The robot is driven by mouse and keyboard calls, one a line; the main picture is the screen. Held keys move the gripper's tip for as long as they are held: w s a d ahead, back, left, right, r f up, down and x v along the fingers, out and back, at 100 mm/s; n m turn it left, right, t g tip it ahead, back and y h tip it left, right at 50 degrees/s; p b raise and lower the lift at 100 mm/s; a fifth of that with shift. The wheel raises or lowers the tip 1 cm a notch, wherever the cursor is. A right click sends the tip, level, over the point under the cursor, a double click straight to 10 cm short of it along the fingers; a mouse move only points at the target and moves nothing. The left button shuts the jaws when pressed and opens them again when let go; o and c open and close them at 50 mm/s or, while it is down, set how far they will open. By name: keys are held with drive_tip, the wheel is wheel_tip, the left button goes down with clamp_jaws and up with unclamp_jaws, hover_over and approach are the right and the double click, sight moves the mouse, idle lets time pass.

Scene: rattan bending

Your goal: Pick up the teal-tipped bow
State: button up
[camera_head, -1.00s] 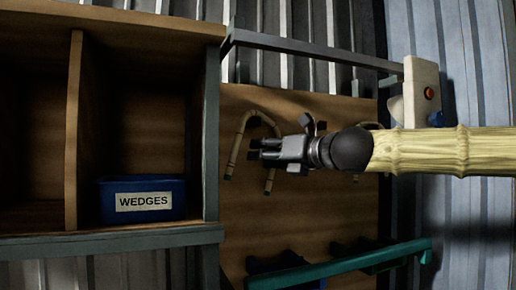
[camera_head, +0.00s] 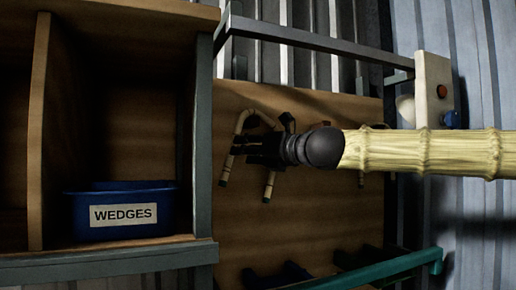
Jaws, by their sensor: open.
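A bent rattan bow (camera_head: 229,160) hangs on the wooden board like an upside-down U. Its two lower ends have dark tips; I cannot tell whether they are teal. My gripper (camera_head: 240,147) is open and sits in front of this bow, covering its middle. I cannot tell whether they touch. A second rattan piece (camera_head: 361,180) hangs farther right, mostly hidden behind my arm.
A blue bin labelled WEDGES (camera_head: 165,215) stands in the wooden shelf (camera_head: 45,130) at left. A grey shelf post (camera_head: 202,140) is close left of the gripper. A teal bar (camera_head: 400,268) crosses below, and a metal rail (camera_head: 310,42) runs above.

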drive_tip(key=shift+a+p+x, duration=0.2)
drive_tip(key=shift+p+x, duration=0.9)
drive_tip(key=shift+x, duration=1.6)
drive_tip(key=shift+s, duration=0.2)
clamp_jaws()
